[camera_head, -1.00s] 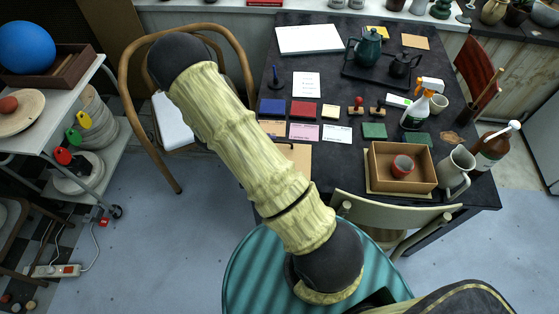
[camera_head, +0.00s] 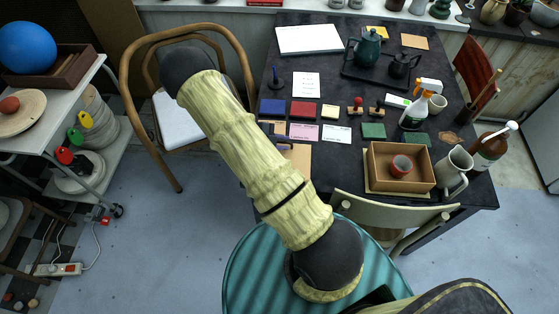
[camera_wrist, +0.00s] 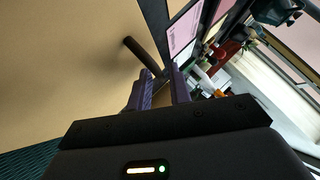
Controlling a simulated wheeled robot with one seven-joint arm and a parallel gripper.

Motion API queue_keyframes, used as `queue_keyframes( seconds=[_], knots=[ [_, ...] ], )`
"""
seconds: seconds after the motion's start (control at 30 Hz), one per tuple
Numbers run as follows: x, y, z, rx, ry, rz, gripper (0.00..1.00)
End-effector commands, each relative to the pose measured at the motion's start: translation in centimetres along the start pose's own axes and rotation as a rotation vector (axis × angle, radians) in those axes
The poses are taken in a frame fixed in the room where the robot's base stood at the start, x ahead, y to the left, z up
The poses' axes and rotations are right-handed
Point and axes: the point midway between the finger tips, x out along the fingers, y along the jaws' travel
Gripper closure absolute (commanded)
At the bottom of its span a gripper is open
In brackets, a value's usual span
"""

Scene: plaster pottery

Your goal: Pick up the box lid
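The box lid (camera_head: 299,158) is a flat tan panel on the near left part of the dark table, partly hidden behind my arm. In the wrist view the tan lid (camera_wrist: 70,60) fills the left side, with a dark rod-like handle (camera_wrist: 141,53) standing out from it. My gripper (camera_wrist: 162,88) has two purple fingers, apart with a gap between them. The handle lies just ahead of the fingertips; I see no grip on it. In the head view only a bit of the purple fingers (camera_head: 281,138) shows past my arm, over the lid.
Coloured blocks and cards lie beyond the lid. A pale chair (camera_head: 395,207) stands at the near edge, a wooden armchair (camera_head: 180,110) to the left.

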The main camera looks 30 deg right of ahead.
Motion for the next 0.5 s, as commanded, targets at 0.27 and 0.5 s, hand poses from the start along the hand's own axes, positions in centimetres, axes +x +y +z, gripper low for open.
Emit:
queue_keyframes(
  seconds=[0.27, 0.5],
  knots=[
    [-0.04, 0.00, 0.01, 0.001, 0.000, 0.000, 0.80],
    [-0.06, 0.01, 0.01, 0.000, 0.000, 0.000, 0.98]
  ],
)
